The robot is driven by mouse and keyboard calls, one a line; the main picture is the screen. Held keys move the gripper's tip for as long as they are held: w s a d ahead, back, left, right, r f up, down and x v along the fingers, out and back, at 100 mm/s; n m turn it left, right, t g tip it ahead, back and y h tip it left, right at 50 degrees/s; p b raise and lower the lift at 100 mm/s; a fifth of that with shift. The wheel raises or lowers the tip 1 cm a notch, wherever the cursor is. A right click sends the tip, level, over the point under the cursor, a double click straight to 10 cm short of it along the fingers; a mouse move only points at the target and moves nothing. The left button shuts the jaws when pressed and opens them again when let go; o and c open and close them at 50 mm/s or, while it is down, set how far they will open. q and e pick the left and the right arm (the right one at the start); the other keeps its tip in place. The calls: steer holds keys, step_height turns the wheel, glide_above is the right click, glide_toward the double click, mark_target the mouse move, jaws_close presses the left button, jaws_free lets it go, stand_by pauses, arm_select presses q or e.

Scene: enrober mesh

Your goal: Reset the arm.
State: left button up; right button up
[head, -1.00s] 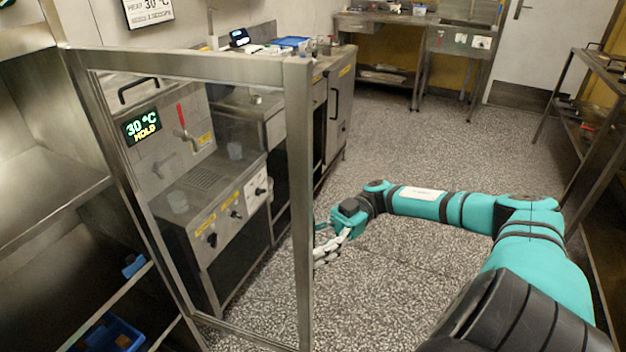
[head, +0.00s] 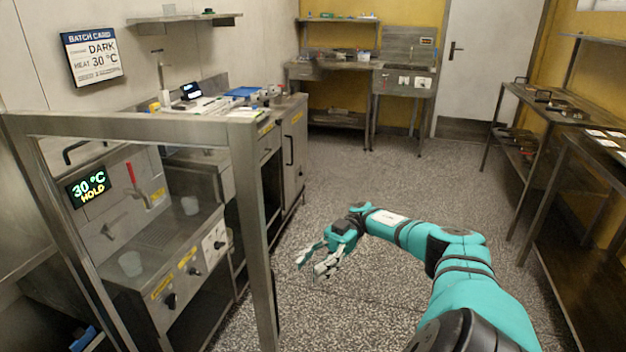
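My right arm (head: 470,285) comes in from the lower right and reaches out over the speckled floor. Its gripper (head: 310,267) is in front of me, right of the open glass-panelled door's metal post, with floor showing between them in the picture. The fingers are apart and nothing shows between them. My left arm and gripper are not in view.
The metal-framed glass door (head: 252,200) stands at the left, in front of a machine with a "30 °C HOLD" display (head: 88,186). A steel table (head: 575,165) stands at the right. A sink unit (head: 405,80) is at the back. The middle floor is clear.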

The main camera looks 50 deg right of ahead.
stand_by(0.5)
steer(key=w+a+f+m+t+h+p, duration=0.1)
steer(key=w+a+f+m+t+h, duration=0.2)
steer(key=f, duration=0.4)
steer(key=w+a+f+m+t+h, duration=0.1)
steer(key=w+f+m+t, duration=0.2)
steer(key=f+t, duration=0.35)
steer(key=w+a+f+m+t+h+p, duration=0.1)
steer(key=w+a+f+m+t+h, duration=0.2)
steer(key=f, duration=0.4)
step_height(320, 180, down, 12)
steer(key=s+m+h, duration=0.2)
steer(key=m+h, duration=0.1)
steer(key=h, duration=0.3)
steer(key=s+a+f+m+g+h+p, duration=0.1)
steer(key=s+a+f+m+g+h, duration=0.15)
steer(key=s+f, duration=0.65)
steer(key=s+a+f+m+g+h+p, duration=0.1)
steer(key=s+a+f+g+h, duration=0.2)
steer(key=s+f, duration=0.6)
steer(key=s+a+f+g, duration=0.2)
steer(key=s+a, duration=0.3)
steer(key=s, duration=0.4)
steer(key=s+a+f+g, duration=0.3)
steer(key=s+a+g, duration=0.1)
steer(key=s, duration=0.6)
steer(key=shift+s+a, duration=0.15)
steer(key=shift+a, duration=0.45)
